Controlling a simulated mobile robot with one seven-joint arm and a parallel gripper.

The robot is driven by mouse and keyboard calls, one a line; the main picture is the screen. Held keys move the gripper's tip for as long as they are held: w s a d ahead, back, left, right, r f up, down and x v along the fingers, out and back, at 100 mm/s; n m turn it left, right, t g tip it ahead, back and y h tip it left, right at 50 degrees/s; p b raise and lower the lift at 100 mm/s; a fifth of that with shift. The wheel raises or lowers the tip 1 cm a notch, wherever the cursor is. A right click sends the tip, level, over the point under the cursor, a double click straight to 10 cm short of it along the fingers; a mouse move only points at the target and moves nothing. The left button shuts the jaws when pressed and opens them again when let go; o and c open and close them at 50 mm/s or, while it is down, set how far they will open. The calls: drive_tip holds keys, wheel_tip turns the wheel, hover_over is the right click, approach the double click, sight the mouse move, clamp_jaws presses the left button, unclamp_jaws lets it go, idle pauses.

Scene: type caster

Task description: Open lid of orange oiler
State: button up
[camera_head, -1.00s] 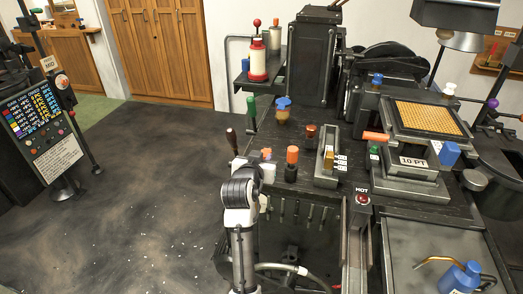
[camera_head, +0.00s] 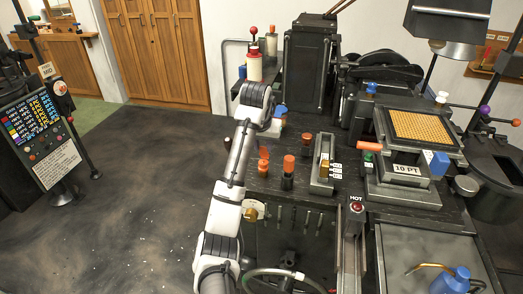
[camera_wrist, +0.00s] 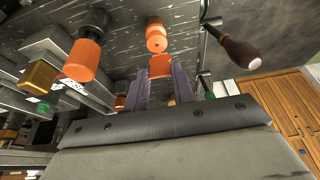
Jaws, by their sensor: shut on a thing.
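The orange oiler (camera_head: 262,169) stands near the left edge of the black bench, just left of a black-based fixture with an orange top (camera_head: 288,163). An orange lid (camera_head: 263,153) shows just above the oiler. In the wrist view, my gripper's (camera_wrist: 160,72) two dark fingers are shut on the orange lid (camera_wrist: 160,65). The oiler's orange body (camera_wrist: 156,40) shows beyond it, with a round face and a small opening turned to the camera. The lid looks raised off that face; whether a hinge joins them, I cannot tell. My arm hides most of the gripper in the head view.
The orange-topped fixture shows close by in the wrist view (camera_wrist: 82,60). A dark-handled lever (camera_wrist: 240,54) is on the other side. A type mould with a gold block (camera_head: 324,168) stands right. A red-topped white canister (camera_head: 254,65) is behind. Open floor lies left.

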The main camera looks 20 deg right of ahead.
drive_tip(key=shift+w+d+r+g+y, duration=0.15)
drive_tip(key=shift+w+d+g+y, duration=0.2)
drive_tip(key=shift+w+g+y, duration=0.25)
drive_tip(key=shift+w+d+r+g+y, duration=0.15)
drive_tip(key=shift+w+d+g+y, duration=0.2)
drive_tip(key=shift+g, duration=0.45)
drive_tip(key=shift+w+d+g+y, duration=0.25)
drive_tip(key=shift+w+g+y, duration=0.2)
drive_tip(key=shift+g, duration=0.05)
drive_tip(key=shift+w+d+f+g+y, duration=0.15)
drive_tip(key=shift+w+d+g+y, duration=0.1)
drive_tip(key=shift+w+g+y, duration=0.25)
drive_tip(key=shift+s, duration=0.15)
drive_tip(key=o, duration=1)
wheel_tip(320, 180, up, 7)
drive_tip(key=w, duration=0.1)
drive_tip(key=shift+d+r, duration=0.2)
drive_tip(key=shift+d, duration=0.2)
